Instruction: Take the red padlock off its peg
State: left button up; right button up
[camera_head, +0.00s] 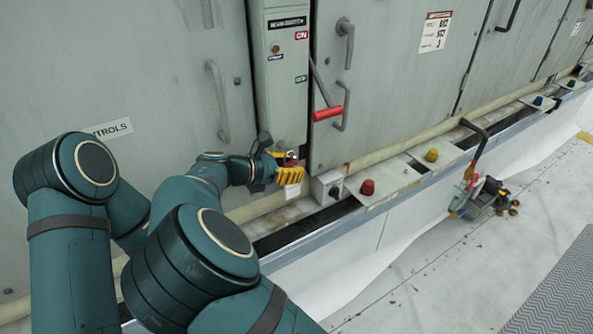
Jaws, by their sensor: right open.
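My right gripper (289,167), with yellow fingers, is open at the lower end of the narrow grey control column. A small red thing that looks like the red padlock (290,154) shows at the fingers' upper edge, mostly hidden by them. A white tag (292,190) hangs just below the fingers. The peg is hidden, and I cannot tell whether the fingers touch the padlock. My left gripper is not in view.
A lever with a red handle (328,113) sticks out above right of the gripper. A small grey switch box (328,188) sits close at right. Red (367,187) and yellow (432,155) knobs stand along the ledge. A clamp-like tool (480,190) is farther right.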

jog(key=shift+s+a+r, duration=0.1)
jog(key=shift+a, duration=0.1)
grip_shut()
jog(key=shift+d+r+p, duration=0.1)
jog(key=shift+r+p, duration=0.3)
jog(key=shift+r, duration=0.3)
jog(key=s+d+p, duration=0.1)
jog(key=s+d, duration=0.3)
jog(key=s, duration=0.3)
jog(key=s+d+r+p, duration=0.1)
jog(key=s+d+p, duration=0.1)
jog(key=s+d, duration=0.3)
jog(key=shift+s, duration=1.8)
jog(key=shift+r+p, duration=0.15)
jog(key=shift+p, duration=0.3)
